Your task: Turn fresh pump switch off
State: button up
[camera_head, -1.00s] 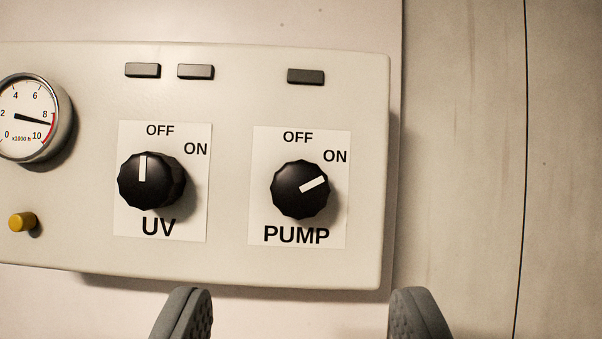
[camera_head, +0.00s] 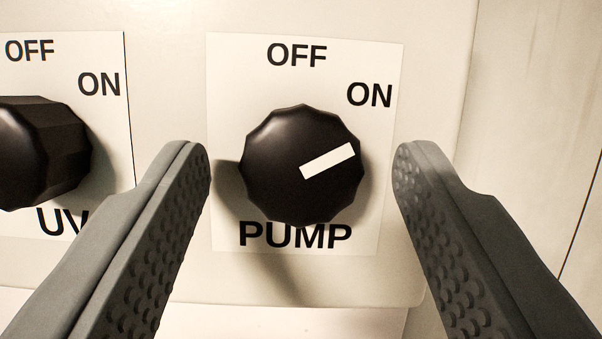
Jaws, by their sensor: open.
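The pump switch (camera_head: 290,165) is a black faceted knob on a white label marked OFF, ON and PUMP. Its white pointer bar slants up to the right, toward ON. My gripper (camera_head: 302,165) is open, with one grey textured finger to the left of the knob and the other to the right. Gaps show between both fingers and the knob in the picture. I cannot tell how far the fingertips are from the panel.
The UV knob (camera_head: 40,150) is cut off at the left edge, left of my left finger. The panel (camera_head: 440,60) ends at the right and below. A plain wall (camera_head: 530,100) lies beyond its right edge.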

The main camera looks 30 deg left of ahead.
jog(key=c, duration=1)
jog(key=shift+o, duration=0.2)
jog(key=shift+n, duration=0.3)
jog(key=n+g+y, duration=0.1)
jog(key=n, duration=0.1)
jog(key=n+g+y, duration=0.1)
jog(key=n, duration=0.2)
jog(key=n+g+y, duration=0.1)
jog(key=n, duration=0.1)
jog(key=shift+w+d+n, duration=0.15)
jog(key=shift+d+n, duration=0.1)
jog(key=shift+n, duration=0.05)
jog(key=n+g, duration=0.1)
jog(key=n, duration=0.3)
jog(key=n+g, duration=0.2)
jog(key=n, duration=0.2)
jog(key=shift+w+d+r+y, duration=0.1)
jog(key=shift+r+y, duration=0.05)
jog(key=shift+y, duration=0.15)
jog(key=shift+g, duration=0.4)
